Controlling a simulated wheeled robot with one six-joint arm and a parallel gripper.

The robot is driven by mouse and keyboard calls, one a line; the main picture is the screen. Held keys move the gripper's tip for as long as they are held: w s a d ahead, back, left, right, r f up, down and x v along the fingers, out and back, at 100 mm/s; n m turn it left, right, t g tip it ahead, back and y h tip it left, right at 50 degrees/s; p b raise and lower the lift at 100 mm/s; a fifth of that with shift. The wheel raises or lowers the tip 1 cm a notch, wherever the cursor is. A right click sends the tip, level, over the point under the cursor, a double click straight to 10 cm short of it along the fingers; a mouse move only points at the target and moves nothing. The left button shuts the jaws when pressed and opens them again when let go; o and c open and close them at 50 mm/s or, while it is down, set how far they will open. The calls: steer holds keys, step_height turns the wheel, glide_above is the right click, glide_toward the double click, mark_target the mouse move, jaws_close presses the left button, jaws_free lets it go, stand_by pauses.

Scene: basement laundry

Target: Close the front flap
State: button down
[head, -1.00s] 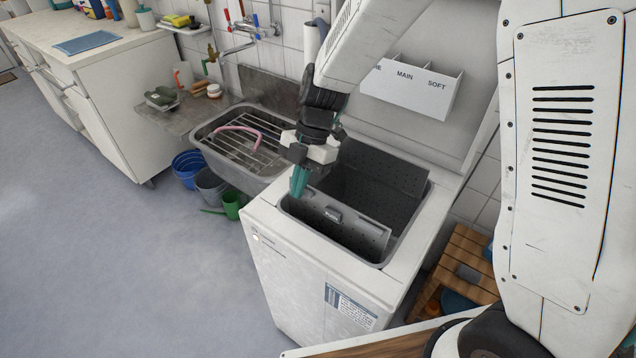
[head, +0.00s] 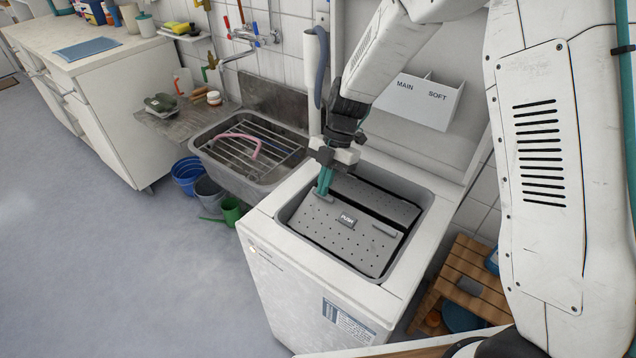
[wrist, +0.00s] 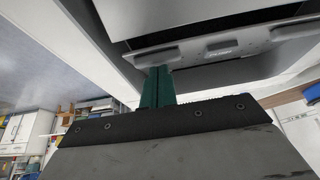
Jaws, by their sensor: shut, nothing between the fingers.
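The front flap (head: 345,238) is a grey perforated plate with a PUSH button (head: 347,219) in the top opening of the white washing machine (head: 300,290). It lies nearly flat across the front part. The darker rear flap (head: 375,198) lies folded down behind it, with a dark gap between them. My gripper (head: 323,192) is shut and empty, its teal fingertips at the left end of the front flap's button-side edge. The wrist view shows the shut fingers (wrist: 157,86) close to the flap edge (wrist: 205,50); contact is unclear. Whether the flaps are latched cannot be told.
A sink (head: 225,165) with a wire rack and pink hose stands left of the machine. Buckets (head: 187,174) are on the floor below it. A MAIN/SOFT dispenser box (head: 420,102) is on the panel behind. A wooden slatted stool (head: 462,280) stands at right.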

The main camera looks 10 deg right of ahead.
steer(key=shift+w+d+f, duration=0.25)
steer(key=shift+f, duration=0.2)
steer(key=shift+w+d+f, duration=0.2)
steer(key=shift+w+f, duration=0.05)
steer(key=shift+f, duration=0.15)
steer(key=shift+r, duration=0.1)
